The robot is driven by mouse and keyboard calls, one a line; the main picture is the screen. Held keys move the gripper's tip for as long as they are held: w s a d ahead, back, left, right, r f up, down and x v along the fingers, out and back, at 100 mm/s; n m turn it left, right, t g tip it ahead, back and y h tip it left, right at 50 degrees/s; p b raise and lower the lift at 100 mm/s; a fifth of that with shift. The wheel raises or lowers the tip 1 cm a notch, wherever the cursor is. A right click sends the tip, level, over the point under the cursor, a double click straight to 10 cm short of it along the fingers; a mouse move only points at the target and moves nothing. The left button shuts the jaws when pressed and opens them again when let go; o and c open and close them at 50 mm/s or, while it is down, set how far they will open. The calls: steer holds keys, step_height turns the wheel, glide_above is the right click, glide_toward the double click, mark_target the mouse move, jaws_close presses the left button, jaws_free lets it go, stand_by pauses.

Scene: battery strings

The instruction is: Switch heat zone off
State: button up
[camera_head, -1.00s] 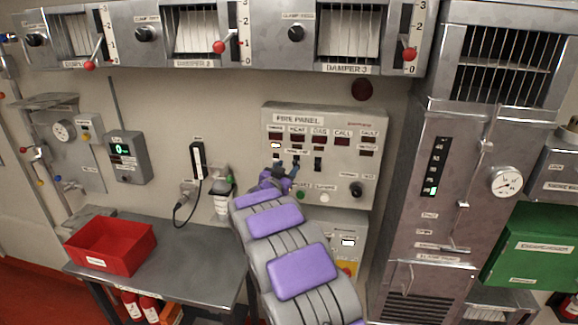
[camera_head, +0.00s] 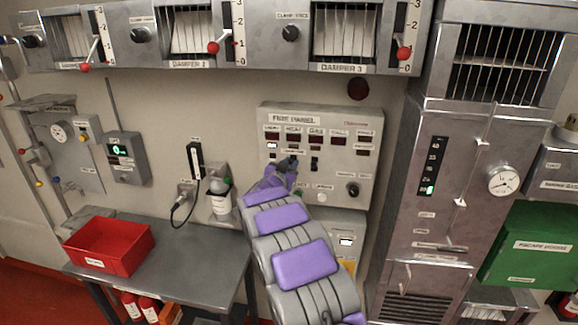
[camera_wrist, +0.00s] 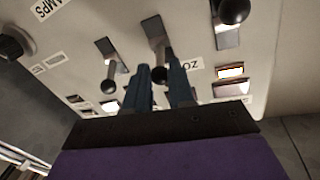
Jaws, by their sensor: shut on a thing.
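The grey fire panel (camera_head: 345,118) hangs on the wall in the head view, with a row of labelled windows, including heat (camera_head: 293,140), and small toggle switches below. My gripper (camera_head: 288,164) is at the panel under the heat window and hides the switch there. In the wrist view my dark blue gripper fingers (camera_wrist: 162,86) are shut on a toggle lever (camera_wrist: 160,56). Its ball end sits between the fingertips. Which way the lever is thrown is hard to tell.
A second toggle (camera_wrist: 109,70) stands close left of my fingers in the wrist view, and a larger black knob (camera_wrist: 232,12) is at upper right. In the head view, the gas switch (camera_head: 314,164) is just right of my gripper. A table with a red bin (camera_head: 112,248) stands left.

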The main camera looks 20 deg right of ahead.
steer(key=shift+d, duration=0.1)
jaws_close()
steer(key=shift+f, duration=0.1)
steer(key=shift+w+d+f+m+t+h+b, duration=0.1)
steer(key=shift+f+m+t+h+b, duration=0.7)
steer(key=shift+h+b, duration=0.8)
steer(key=shift+w+a+f+m+t+h+b, duration=0.1)
steer(key=shift+f+m+t+h+b, duration=0.35)
steer(key=shift+f+t+h+b, duration=0.95)
steer(key=shift+w+d+f+m+t+h+b, duration=0.1)
steer(key=shift+f+m+h+b, duration=0.5)
steer(key=shift+h+b, duration=1.15)
steer(key=shift+y+b, duration=0.35)
steer(key=shift+b, duration=0.15)
steer(key=o, duration=0.6)
jaws_free()
steer(key=shift+r, duration=0.1)
steer(key=shift+o, duration=0.2)
